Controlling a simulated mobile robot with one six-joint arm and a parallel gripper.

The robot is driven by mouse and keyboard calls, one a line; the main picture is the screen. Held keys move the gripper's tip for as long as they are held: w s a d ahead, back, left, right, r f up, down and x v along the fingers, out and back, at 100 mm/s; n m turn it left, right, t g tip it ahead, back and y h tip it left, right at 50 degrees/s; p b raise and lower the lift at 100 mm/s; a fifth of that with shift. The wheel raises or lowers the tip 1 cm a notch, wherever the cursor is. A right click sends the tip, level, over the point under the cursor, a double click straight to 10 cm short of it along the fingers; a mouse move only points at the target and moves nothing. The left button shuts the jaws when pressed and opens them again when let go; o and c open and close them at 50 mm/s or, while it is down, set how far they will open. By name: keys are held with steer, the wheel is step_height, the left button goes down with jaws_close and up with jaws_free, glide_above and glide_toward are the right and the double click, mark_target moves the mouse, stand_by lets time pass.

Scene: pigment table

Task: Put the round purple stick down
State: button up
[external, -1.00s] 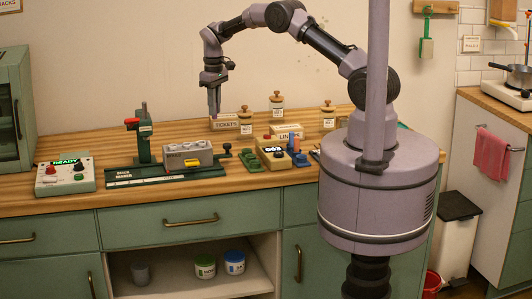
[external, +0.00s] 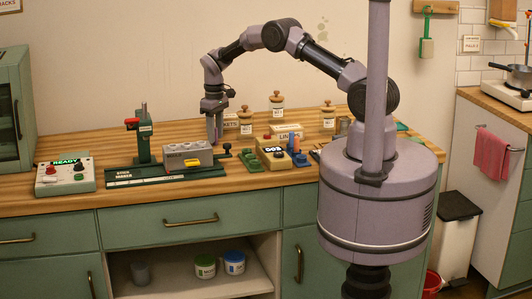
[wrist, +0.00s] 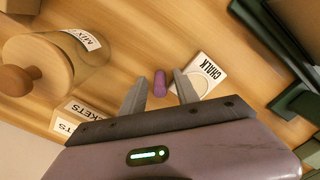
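The round purple stick (wrist: 159,84) shows in the wrist view between the two fingers of my gripper (wrist: 160,86). There is a gap on each side of it, so the fingers are open and not closed on it. It appears to be at the wooden counter, right beside a white card labelled CHALK (wrist: 208,68); I cannot tell whether it stands or lies. In the external view my gripper (external: 214,136) is low over the counter, just right of the grey block of the stick marker (external: 188,152). The stick cannot be made out there.
A jar with a wooden stopper (wrist: 72,55) and a TICKETS box (wrist: 72,112) are close to my gripper in the wrist view. A dark green fixture (external: 248,160) stands at the right. The READY panel (external: 66,178) is at the far left. Bare counter lies behind the stick marker.

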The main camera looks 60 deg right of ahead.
steer(key=s+a+r+m+t+p, duration=0.1)
steer(key=s+a+r+p, duration=0.15)
steer(key=r, duration=1.05)
steer(key=s+a+r+t+p, duration=0.1)
steer(key=s+a+r, duration=0.3)
steer(key=r, duration=1)
steer(key=s+a+r+m+t, duration=0.1)
steer(key=s+a+r, duration=0.3)
steer(key=s, duration=0.6)
steer(key=s+a+r+m+t+y, duration=0.1)
steer(key=s+a+r, duration=0.3)
steer(key=s, duration=0.6)
steer(key=shift+t, duration=0.3)
steer(key=shift+m+t+y, duration=0.5)
steer(key=shift+m+t, duration=0.1)
steer(key=s+f, duration=0.1)
steer(key=s, duration=0.2)
steer(key=s+a+f, duration=0.1)
steer(key=s, duration=0.3)
steer(key=s+a+f, duration=0.1)
steer(key=s, duration=0.2)
steer(key=shift+s+a+f, duration=0.2)
steer(key=shift+a, duration=0.05)
steer(key=shift+c, duration=0.9)
steer(key=shift+s+f, duration=0.1)
steer(key=shift+f, duration=0.1)
steer(key=shift+c, duration=0.9)
